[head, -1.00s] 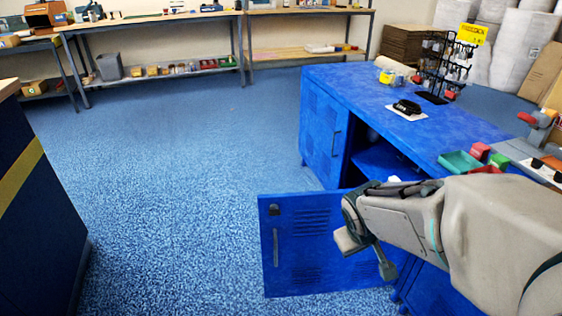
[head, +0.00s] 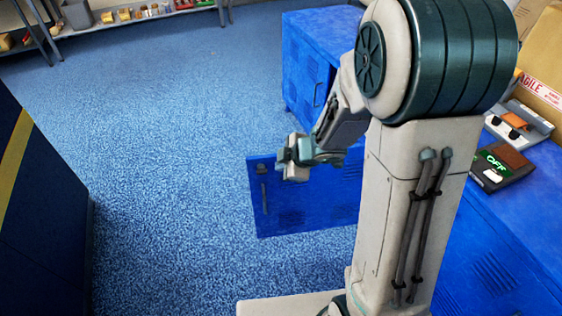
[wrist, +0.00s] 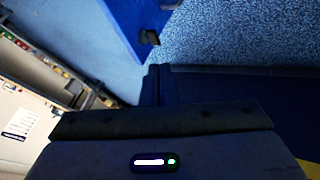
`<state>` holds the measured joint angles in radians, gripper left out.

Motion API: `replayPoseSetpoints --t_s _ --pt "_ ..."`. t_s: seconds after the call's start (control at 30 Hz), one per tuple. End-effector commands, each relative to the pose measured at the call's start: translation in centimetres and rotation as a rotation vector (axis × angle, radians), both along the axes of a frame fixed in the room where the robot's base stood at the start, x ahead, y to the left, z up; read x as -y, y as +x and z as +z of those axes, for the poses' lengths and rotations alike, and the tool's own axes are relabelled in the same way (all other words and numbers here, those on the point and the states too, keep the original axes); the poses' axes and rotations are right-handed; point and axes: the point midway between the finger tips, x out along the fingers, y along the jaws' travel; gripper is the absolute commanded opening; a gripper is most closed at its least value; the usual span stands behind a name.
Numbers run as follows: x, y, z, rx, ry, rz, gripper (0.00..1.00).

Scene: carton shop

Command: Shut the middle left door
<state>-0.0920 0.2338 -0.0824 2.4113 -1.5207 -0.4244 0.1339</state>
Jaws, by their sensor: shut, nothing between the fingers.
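The blue door (head: 300,208) stands open, swung out from the blue workbench cabinet (head: 300,60) over the floor. My arm hides the door's hinge side and the cabinet opening. In the wrist view, part of a blue panel (wrist: 135,22) with a black latch shows at the top; fingertips are not clear there.
A dark cabinet with a yellow stripe (head: 14,150) stands at the left. Blue carpet (head: 160,130) between it and the door is clear. A device reading OFF (head: 500,165) sits on the bench top at the right. Shelving (head: 130,18) lines the back wall.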

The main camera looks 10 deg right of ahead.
Motion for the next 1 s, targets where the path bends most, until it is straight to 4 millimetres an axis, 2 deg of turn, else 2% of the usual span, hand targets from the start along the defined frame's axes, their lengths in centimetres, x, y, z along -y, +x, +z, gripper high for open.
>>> replayPoseSetpoints --t_s 0.03,0.4,0.47,0.7,1.0 --pt "-0.4 0.4 -1.4 -0.002 0.000 0.003 0.00" --pt "-3.3 3.5 -7.0 -0.001 -0.001 0.002 0.00" --pt "-3.2 4.7 -6.2 0.002 -0.001 0.000 0.00" --pt "-3.3 7.1 -6.1 0.002 -0.002 0.001 0.00" --pt "-3.3 7.5 -6.2 0.001 -0.001 -0.001 0.00"
